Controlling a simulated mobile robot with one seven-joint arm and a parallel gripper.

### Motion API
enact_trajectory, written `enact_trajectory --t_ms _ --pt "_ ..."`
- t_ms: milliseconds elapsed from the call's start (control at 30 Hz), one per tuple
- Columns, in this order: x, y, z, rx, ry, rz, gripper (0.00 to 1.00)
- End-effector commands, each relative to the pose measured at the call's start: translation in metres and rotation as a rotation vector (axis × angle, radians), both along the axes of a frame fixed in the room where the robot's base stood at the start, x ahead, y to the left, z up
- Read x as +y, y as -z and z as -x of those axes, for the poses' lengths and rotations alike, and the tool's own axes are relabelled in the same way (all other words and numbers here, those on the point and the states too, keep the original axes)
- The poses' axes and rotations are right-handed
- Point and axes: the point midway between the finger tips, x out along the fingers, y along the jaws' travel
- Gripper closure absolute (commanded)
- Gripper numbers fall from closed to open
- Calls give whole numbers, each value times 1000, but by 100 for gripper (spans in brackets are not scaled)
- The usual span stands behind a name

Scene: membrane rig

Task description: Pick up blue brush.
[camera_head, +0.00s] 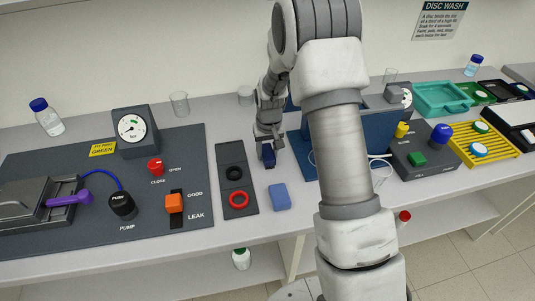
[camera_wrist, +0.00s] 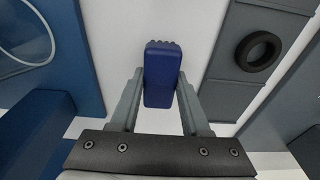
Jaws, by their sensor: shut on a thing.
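The blue brush (camera_head: 269,156) is a small dark blue block at the middle of the bench, just right of the dark grey strip with two rings. In the wrist view the brush (camera_wrist: 162,78) stands between the two grey fingers, with a ridged far end. My gripper (camera_head: 271,143) points down over it in the head view and is shut on it; it also shows in the wrist view (camera_wrist: 160,80). I cannot tell whether the brush touches the bench.
A lighter blue block (camera_head: 279,196) lies nearer the front edge. The ring strip (camera_head: 225,156) is to the left, with a red ring (camera_head: 239,199) and a black ring (camera_wrist: 258,51). A blue rig (camera_head: 311,158) stands to the right. White bench shows between them.

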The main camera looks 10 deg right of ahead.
Motion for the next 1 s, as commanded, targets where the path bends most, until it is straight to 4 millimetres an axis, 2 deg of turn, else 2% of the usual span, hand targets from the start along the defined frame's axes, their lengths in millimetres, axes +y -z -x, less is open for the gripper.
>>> enact_trajectory --t_ms 200,400,700,1000 --pt "0 -11 -1 -2 0 0 100" --pt "-2 -45 1 -5 2 0 100" --pt "-44 -78 46 -3 4 1 100" --pt "-71 -103 76 -2 2 0 100"
